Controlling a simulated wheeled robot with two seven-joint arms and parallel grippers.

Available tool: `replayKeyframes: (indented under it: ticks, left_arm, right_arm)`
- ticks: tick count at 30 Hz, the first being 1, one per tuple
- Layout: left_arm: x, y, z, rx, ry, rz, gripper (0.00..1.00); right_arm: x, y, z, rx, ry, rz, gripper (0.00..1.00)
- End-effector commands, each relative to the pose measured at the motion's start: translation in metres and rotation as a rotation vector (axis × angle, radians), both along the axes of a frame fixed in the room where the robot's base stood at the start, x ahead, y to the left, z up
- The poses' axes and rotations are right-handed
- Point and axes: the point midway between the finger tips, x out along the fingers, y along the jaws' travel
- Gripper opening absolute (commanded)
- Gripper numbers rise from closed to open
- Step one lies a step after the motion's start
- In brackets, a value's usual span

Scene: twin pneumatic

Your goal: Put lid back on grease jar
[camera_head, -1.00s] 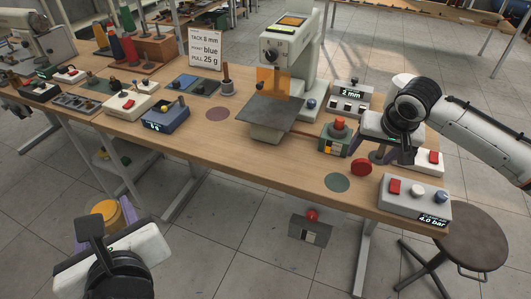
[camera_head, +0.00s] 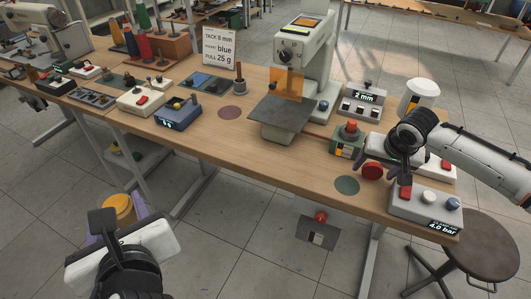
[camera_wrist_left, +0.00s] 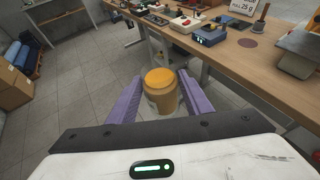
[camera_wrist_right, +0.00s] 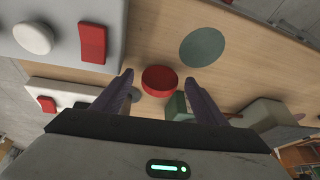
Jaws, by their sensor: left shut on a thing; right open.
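The grease jar (camera_wrist_left: 162,97), with a yellow-orange top, is held upright between the purple fingers of my left gripper (camera_wrist_left: 155,92). In the head view the jar (camera_head: 118,206) is at the lower left, off the table's front edge, partly hidden by the gripper. A flat round red disc, apparently the lid (camera_wrist_right: 159,81), lies on the table. It also shows in the head view (camera_head: 372,172). My right gripper (camera_wrist_right: 159,86) is open above the table and points down, with the lid between its fingertips in the right wrist view. Its height above the lid is unclear.
A grey control box (camera_head: 425,203) and a green box with a red button (camera_head: 348,140) flank the lid. A green round patch (camera_head: 347,185) lies beside it. A white cup (camera_head: 422,93) stands behind my right wrist. A press-like machine (camera_head: 302,60) stands mid-table.

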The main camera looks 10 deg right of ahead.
Motion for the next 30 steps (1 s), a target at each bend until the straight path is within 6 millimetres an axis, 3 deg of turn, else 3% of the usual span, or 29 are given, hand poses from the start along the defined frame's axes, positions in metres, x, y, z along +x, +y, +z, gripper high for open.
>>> replayKeyframes:
  ticks: [7,15,30]
  left_arm:
    - [0.0,0.0,0.001,0.0,-0.002,0.0,0.05]
    - [0.0,0.0,0.001,0.0,-0.002,0.0,0.05]
    - [0.0,0.0,0.0,0.0,-0.002,0.0,0.05]
  right_arm:
    - [0.0,0.0,0.001,0.0,0.0,0.0,0.66]
    - [0.0,0.0,0.001,0.0,0.0,0.0,0.24]
    - [0.001,0.0,0.011,0.001,-0.001,-0.001,0.2]
